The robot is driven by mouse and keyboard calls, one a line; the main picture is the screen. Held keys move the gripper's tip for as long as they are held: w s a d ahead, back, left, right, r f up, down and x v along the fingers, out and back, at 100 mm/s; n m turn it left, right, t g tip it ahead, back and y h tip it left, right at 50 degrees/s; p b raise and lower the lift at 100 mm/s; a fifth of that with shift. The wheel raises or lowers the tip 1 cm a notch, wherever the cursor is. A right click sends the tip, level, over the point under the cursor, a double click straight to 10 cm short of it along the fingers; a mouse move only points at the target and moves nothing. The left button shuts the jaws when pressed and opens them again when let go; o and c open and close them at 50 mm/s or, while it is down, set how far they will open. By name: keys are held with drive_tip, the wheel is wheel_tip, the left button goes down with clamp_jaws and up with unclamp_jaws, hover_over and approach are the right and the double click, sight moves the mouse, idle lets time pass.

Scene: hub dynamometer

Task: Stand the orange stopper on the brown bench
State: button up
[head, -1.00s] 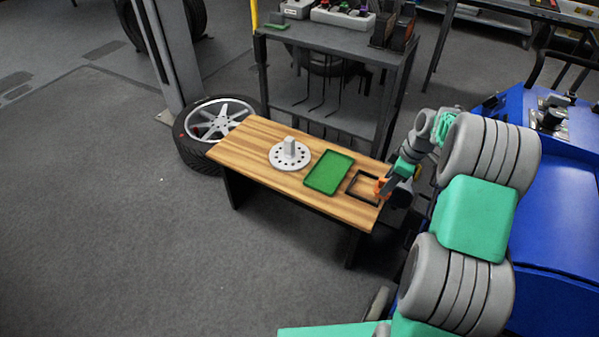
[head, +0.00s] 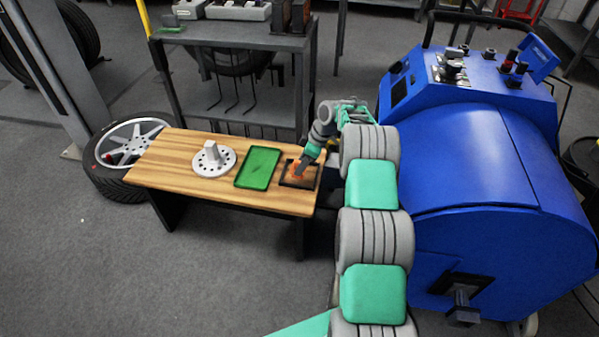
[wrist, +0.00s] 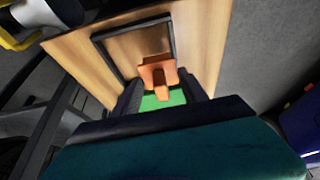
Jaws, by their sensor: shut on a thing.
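The orange stopper (head: 296,170) is at the right end of the brown bench (head: 165,170), over the square black frame (head: 287,182). My gripper (head: 301,165) is shut on it from above. In the wrist view the orange stopper (wrist: 154,72) shows between the two dark fingers of my gripper (wrist: 160,95), with a wide flat part and a narrower stem. The black frame (wrist: 104,53) lies on the wood beyond it. I cannot tell whether the stopper touches the bench.
A green tray (head: 258,167) lies on the bench left of the frame. A pale flanged hub (head: 213,160) stands farther left. A grey shelf (head: 240,42) is behind the bench, a wheel (head: 125,150) at its left, a large blue machine (head: 490,170) at right.

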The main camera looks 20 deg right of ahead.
drive_tip(key=f, duration=0.1)
drive_tip(key=f+b, duration=0.1)
drive_tip(key=f, duration=0.1)
drive_tip(key=shift+w+a, duration=0.1)
drive_tip(key=shift+w, duration=0.1)
drive_tip(key=shift+f, duration=0.4)
clamp_jaws()
drive_tip(key=o, duration=1.4)
unclamp_jaws()
drive_tip(key=shift+r, duration=0.1)
